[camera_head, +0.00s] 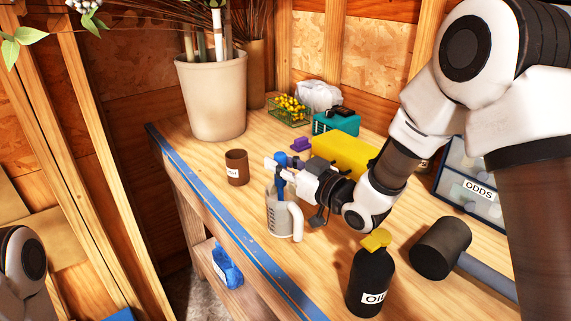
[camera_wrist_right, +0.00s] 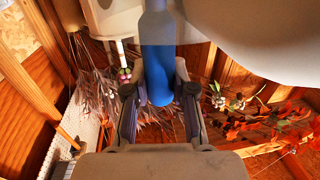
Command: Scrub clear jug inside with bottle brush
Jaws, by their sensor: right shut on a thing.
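The clear jug (camera_head: 284,219) stands upright on the wooden bench, its handle facing right and dark marks on its side. My right gripper (camera_head: 279,170) is just above the jug's mouth, shut on the blue handle of the bottle brush (camera_head: 287,175). The brush points down at the jug's mouth; I cannot tell how deep its head reaches. In the right wrist view the blue brush handle (camera_wrist_right: 158,75) is between the fingers (camera_wrist_right: 160,108). My left gripper is out of view; only part of my left arm shows at the lower left.
A brown cup (camera_head: 237,168) stands left of the jug. A black oil bottle (camera_head: 370,283) with a yellow cap and a dark-headed mallet (camera_head: 440,247) are at the front right. A yellow box (camera_head: 345,152) lies behind my wrist. A large planter (camera_head: 212,98) stands at the back left.

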